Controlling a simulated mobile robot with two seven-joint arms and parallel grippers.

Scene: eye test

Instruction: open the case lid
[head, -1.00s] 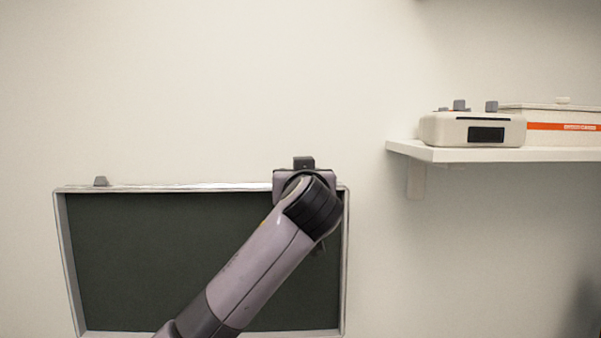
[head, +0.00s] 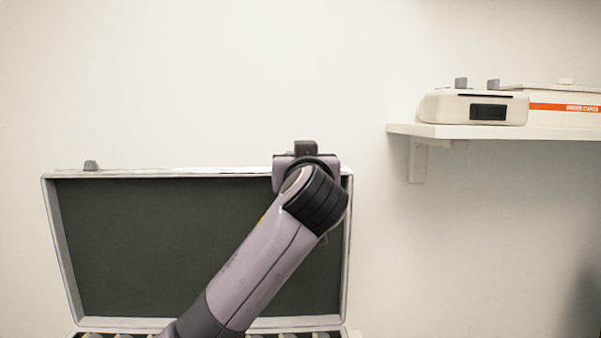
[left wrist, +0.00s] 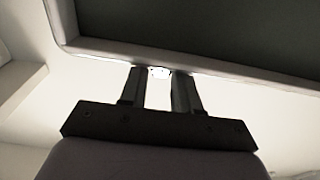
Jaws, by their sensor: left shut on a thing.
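The case lid (head: 200,240) stands raised in the head view, with its dark inner face towards me and a pale rim around it. It also fills the top of the left wrist view (left wrist: 220,30). A small grey catch (head: 91,165) sits on the left of its top edge. My left gripper (head: 306,160) is at the right part of the top edge, its fingertips hidden in the head view. My right gripper is not in view.
A white wall shelf (head: 500,132) at the right holds a cream device (head: 450,107) with grey knobs and a white box (head: 560,112) with an orange stripe. Several pale things (head: 90,335) show in the case at the bottom edge. The wall between lid and shelf is clear.

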